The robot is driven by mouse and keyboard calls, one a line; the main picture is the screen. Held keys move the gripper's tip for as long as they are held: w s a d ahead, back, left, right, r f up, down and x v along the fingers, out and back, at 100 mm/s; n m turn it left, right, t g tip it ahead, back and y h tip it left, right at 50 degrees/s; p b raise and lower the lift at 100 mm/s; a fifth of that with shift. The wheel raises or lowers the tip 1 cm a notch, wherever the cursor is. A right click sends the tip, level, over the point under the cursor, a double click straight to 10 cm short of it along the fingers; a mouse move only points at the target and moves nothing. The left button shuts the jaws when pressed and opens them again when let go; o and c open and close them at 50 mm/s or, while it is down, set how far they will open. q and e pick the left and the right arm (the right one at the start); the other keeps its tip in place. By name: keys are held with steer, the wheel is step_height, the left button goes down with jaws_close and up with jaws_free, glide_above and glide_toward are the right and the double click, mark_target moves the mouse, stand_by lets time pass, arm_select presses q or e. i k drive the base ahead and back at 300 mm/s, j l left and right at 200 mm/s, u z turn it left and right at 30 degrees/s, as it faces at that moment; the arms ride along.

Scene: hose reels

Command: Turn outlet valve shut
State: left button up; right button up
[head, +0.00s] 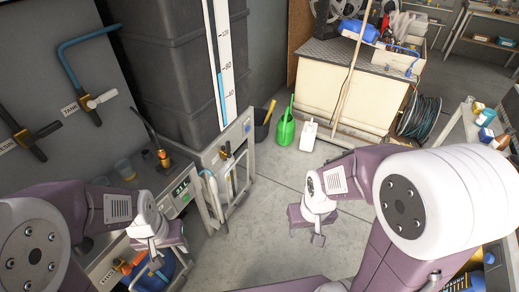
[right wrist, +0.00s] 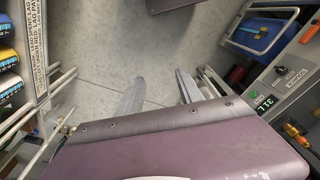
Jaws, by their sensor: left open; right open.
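A valve with a white lever (head: 100,100) and brass body sits on the grey wall panel beside a "TANK" label, under a blue pipe. Another valve with a dark lever (head: 27,137) is further left on the panel. A small brass and dark fitting (head: 227,153) shows at the foot of the tall dark tank. I cannot read which one is the outlet valve. My left gripper (head: 155,262) hangs low over the bench edge, below the valves and apart from them. My right gripper (head: 306,236) is over bare floor; its two fingers show spread and empty in the right wrist view (right wrist: 158,92).
The dark tank (head: 160,65) carries a level gauge (head: 219,65). A bench box with a digital display (head: 181,189) stands below the panel. A green watering can (head: 285,130) and white jug (head: 308,136) stand by a cabinet (head: 340,90). The middle floor is clear.

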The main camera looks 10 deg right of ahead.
mark_target(228, 144)
steer(key=i+j+u, duration=0.1)
steer(key=i+u, duration=0.15)
steer(key=u, duration=0.25)
steer(key=i+u, duration=0.3)
steer(key=u, duration=0.15)
